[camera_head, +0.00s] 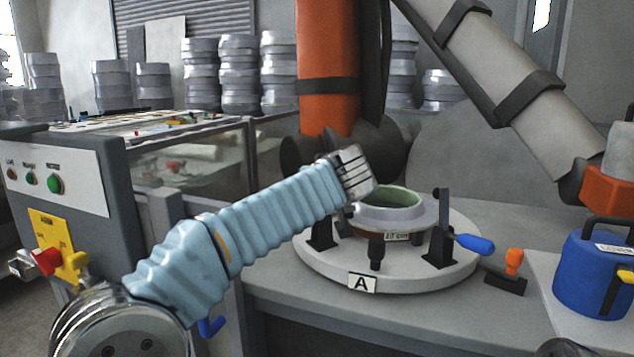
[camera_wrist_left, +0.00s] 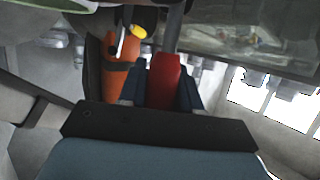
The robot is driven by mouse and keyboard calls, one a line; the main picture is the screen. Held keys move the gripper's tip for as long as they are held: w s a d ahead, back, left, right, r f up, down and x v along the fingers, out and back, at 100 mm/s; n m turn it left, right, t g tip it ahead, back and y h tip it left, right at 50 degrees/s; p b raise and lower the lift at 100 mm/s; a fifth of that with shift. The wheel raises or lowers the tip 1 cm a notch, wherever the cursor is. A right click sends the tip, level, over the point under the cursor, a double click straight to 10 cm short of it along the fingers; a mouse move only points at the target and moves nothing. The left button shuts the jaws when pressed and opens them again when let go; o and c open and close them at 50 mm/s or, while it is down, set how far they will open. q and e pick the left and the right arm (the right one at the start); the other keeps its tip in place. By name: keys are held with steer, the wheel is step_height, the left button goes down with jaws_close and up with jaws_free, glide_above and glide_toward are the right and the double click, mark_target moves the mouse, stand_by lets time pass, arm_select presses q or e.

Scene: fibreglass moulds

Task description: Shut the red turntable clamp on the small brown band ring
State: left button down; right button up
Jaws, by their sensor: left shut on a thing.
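The round white turntable (camera_head: 405,280), labelled A, stands on the grey bench. The brown band ring (camera_head: 366,233), largely hidden by a grey flange with a pale green inner rim, sits on it among black clamp stands. My left gripper (camera_head: 357,183) reaches over the turntable's left side, and its fingertips are hard to make out from the head. In the left wrist view its dark blue fingers (camera_wrist_left: 166,92) are shut on the red clamp handle (camera_wrist_left: 166,72). The rest of the red clamp is hidden behind the gripper.
A clamp with a blue handle (camera_head: 475,243) stands at the turntable's right. An orange-knobbed item (camera_head: 513,262) and a blue canister (camera_head: 592,275) stand further right. A large orange column (camera_head: 327,70) rises behind. A control panel (camera_head: 57,180) stands at left.

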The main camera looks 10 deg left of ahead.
arm_select(q)
steer(key=c, duration=0.9)
jaws_free()
steer(key=shift+o, duration=0.2)
steer(key=v, duration=1.3)
steer(key=shift+s+d, duration=0.25)
steer(key=shift+s, duration=0.05)
